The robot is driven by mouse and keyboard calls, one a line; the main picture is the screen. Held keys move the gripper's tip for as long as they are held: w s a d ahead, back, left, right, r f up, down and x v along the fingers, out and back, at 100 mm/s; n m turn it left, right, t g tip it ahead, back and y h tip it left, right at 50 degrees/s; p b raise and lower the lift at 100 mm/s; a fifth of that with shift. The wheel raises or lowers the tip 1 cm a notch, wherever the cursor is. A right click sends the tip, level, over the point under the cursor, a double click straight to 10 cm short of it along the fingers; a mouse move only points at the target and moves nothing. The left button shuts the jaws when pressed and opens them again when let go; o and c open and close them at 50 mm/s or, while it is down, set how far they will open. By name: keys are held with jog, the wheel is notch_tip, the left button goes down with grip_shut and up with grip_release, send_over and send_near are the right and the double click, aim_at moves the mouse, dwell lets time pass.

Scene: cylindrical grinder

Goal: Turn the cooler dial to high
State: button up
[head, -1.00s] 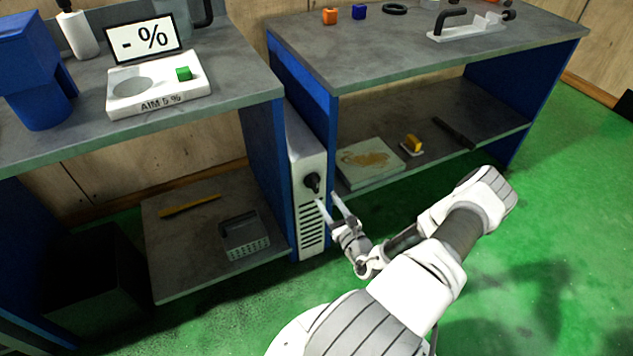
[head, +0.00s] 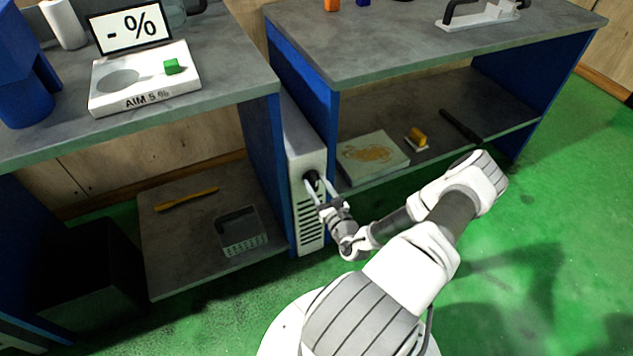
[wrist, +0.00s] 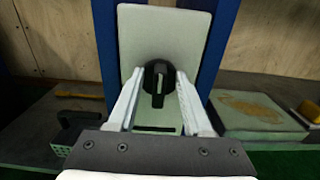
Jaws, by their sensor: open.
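The cooler (head: 309,160) is a narrow white unit with dark vent slots, standing between the two blue-sided benches. Its black dial (head: 311,181) is on the front face above the vents. The dial also shows in the wrist view (wrist: 159,82), with its grip bar pointing about straight down. My gripper (head: 320,187) is open, with one finger on each side of the dial. In the wrist view the fingertips (wrist: 158,74) flank the dial closely; I cannot tell whether they touch it. No setting marks are readable.
Blue bench panels (head: 266,170) stand close on both sides of the cooler. The right lower shelf holds a stained board (head: 372,146) and a yellow-topped block (head: 417,137). A grey basket (head: 243,232) sits on the left lower shelf. Green floor to the right is open.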

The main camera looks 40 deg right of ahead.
grip_shut()
dwell(0.3)
jog(key=shift+m, duration=0.3)
jog(key=m+p, duration=0.2)
jog(key=shift+d+r+m, duration=0.1)
jog(key=shift+d+m, duration=0.05)
jog(key=shift+m, duration=0.25)
jog(key=shift+f+m+b, duration=0.4)
jog(key=shift+f+m, duration=0.05)
jog(key=shift+m, duration=5)
jog(key=shift+f+m+b, duration=0.35)
jog(key=shift+f+m, duration=0.15)
jog(key=shift+m, duration=4.9)
jog(key=shift+f+m+b, duration=0.4)
jog(key=shift+f+m, duration=0.05)
jog(key=shift+m, duration=5)
jog(key=shift+a, duration=0.2)
